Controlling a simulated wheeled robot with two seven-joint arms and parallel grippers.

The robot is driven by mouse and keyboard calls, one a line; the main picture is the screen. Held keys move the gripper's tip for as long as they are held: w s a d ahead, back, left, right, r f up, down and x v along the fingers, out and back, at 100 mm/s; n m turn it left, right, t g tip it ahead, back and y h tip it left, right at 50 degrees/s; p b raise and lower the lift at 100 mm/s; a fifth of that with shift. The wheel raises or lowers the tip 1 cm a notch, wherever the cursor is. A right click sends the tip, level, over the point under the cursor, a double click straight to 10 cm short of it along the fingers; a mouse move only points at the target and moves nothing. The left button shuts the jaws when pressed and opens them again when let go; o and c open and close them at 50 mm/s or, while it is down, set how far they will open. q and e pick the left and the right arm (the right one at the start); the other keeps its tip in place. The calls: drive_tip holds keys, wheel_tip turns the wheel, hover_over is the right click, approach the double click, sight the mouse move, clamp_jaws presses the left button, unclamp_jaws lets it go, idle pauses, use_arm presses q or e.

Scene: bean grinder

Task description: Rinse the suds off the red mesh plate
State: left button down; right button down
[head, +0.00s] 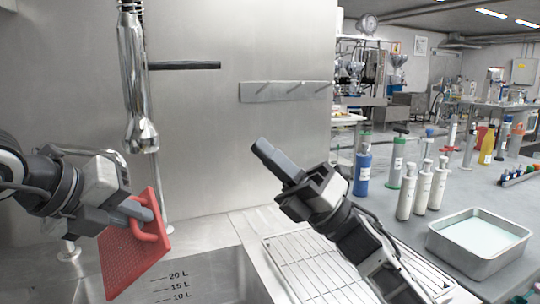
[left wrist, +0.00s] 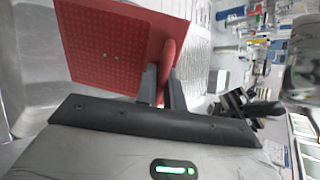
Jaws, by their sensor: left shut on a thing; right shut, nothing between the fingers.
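The red mesh plate (head: 130,262) is held tilted, close to upright, over the left part of the sink (head: 215,278) in the head view. My left gripper (head: 146,215) is shut on its red handle. In the left wrist view the plate (left wrist: 110,50) shows its dotted face, and my left gripper (left wrist: 160,88) grips the handle. I make out no suds on the faces in view. The chrome spray faucet (head: 138,90) hangs above and beside the plate, with no water visible. My right gripper (head: 262,148) is shut and empty, raised above the drying rack.
A wire drying rack (head: 310,270) lies right of the sink. A metal tray of pale liquid (head: 478,240) stands on the grey counter at right, near white bottles (head: 422,190) and a blue bottle (head: 363,170). A peg rail (head: 285,91) is on the back wall.

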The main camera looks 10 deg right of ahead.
use_arm(q)
drive_tip(key=s+a+b, duration=0.1)
drive_tip(key=s, duration=0.1)
drive_tip(key=s+a, duration=0.2)
drive_tip(key=shift+s+a+b, duration=0.1)
drive_tip(key=shift+s+b, duration=0.1)
drive_tip(key=shift+b, duration=0.2)
idle(1.2)
drive_tip(key=p+v, duration=0.1)
drive_tip(key=v, duration=0.5)
drive_tip(key=shift+s+a, duration=0.15)
idle(1.3)
